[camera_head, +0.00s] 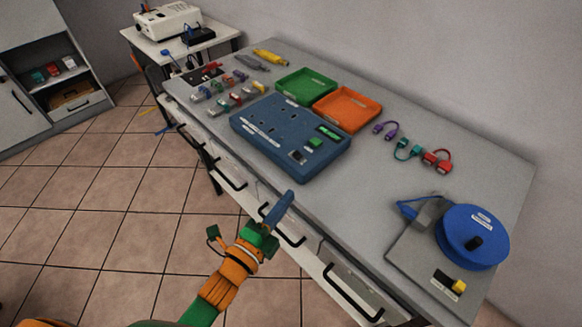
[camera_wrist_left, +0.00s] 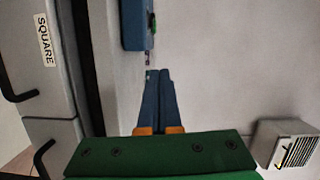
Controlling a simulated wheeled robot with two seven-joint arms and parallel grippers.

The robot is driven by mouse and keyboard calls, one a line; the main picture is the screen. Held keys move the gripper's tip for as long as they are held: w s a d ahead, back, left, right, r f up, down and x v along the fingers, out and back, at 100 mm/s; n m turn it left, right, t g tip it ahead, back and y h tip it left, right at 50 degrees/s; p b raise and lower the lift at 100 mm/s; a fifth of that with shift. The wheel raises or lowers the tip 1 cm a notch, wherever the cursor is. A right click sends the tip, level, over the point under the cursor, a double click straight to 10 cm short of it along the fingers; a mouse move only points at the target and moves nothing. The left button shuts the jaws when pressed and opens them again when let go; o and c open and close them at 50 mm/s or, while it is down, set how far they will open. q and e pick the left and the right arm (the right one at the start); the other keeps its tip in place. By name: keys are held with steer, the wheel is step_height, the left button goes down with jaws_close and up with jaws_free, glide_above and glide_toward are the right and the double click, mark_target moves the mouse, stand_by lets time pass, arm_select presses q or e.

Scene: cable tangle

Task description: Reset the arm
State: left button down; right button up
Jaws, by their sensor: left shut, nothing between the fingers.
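My left gripper (camera_head: 281,205) is at the front edge of the grey workbench (camera_head: 390,195), in front of the blue test box. Its blue fingers lie together in the left wrist view (camera_wrist_left: 158,75), with nothing between them. The orange and green left arm comes up from the bottom of the head view. My right gripper is not in view.
The blue box (camera_head: 325,169) lies ahead of the gripper, with a green tray (camera_head: 304,82) and an orange tray (camera_head: 347,99) behind it. Coloured connectors and a blue reel (camera_head: 462,222) stand to the right. Drawers with black handles (camera_head: 352,294) line the bench front.

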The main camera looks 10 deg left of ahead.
arm_select(q)
steer(key=s+a+f+n+g+y, duration=0.1)
steer(key=s+a+f+n+g, duration=0.15)
steer(key=f, duration=0.55)
steer(key=s+a+f+n+g+y, duration=0.2)
steer(key=s+f+n, duration=0.15)
steer(key=f, duration=0.55)
steer(key=s+a+f+n+g+y, duration=0.1)
steer(key=s+a+f+n+g, duration=0.2)
steer(key=f, duration=0.5)
steer(key=s+a+f+n+g+y, duration=0.1)
steer(key=s+f+n+g, duration=0.3)
steer(key=s, duration=0.7)
steer(key=s+a+f+n+g+y, duration=0.1)
steer(key=s+a+f+n+g, duration=0.2)
steer(key=s+f+n, duration=0.3)
steer(key=s+f+g, duration=0.1)
steer(key=s+f, duration=0.1)
steer(key=s, duration=0.3)
steer(key=shift+f+y, duration=0.25)
steer(key=shift+y, duration=0.05)
